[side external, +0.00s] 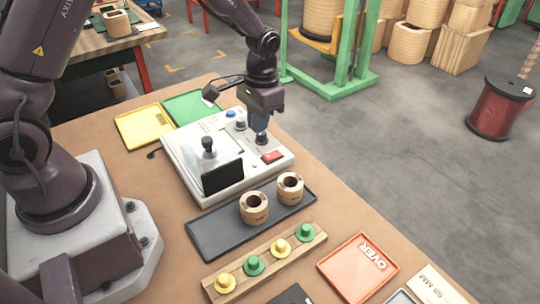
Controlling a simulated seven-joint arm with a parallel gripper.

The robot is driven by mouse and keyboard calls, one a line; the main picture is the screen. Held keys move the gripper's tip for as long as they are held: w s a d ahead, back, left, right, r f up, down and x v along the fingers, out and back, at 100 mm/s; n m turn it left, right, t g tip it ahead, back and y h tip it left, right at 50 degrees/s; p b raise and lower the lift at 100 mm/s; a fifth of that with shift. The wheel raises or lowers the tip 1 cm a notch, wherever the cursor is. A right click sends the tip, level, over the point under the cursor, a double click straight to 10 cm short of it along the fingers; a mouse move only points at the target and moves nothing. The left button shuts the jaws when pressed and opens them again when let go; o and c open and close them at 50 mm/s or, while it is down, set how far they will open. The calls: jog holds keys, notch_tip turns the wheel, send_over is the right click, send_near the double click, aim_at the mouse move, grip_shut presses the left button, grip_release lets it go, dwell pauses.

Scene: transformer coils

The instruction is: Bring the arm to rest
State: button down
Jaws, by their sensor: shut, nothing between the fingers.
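My gripper (260,127) points down over the right rear part of the white test device (185,155), just above or at a dark knob (262,140). Its fingers look shut with nothing held; whether they touch the knob I cannot tell. The device also carries a black upright post (208,147), a dark screen (222,177) and a red switch (272,156). Two tan coils, one nearer (254,209) and one farther (290,188), stand upright on a dark tray (213,237) in front of the device.
A yellow tray (143,126) and a green tray (191,107) lie behind the device. A wooden strip (239,273) holds yellow and green knobbed pieces. An orange tray marked OVER (345,275) lies at the front right. Bare brown tabletop (166,245) shows left of the dark tray.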

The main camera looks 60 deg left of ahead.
jog(key=s+d+r+t, duration=0.1)
jog(key=s+r+t, duration=0.5)
jog(key=s+r, duration=1.2)
notch_tip(320, 180, up, 4)
jog(key=shift+s+d+f+t, duration=0.1)
jog(key=shift+s+d+t, duration=0.1)
jog(key=shift+s+t, duration=0.1)
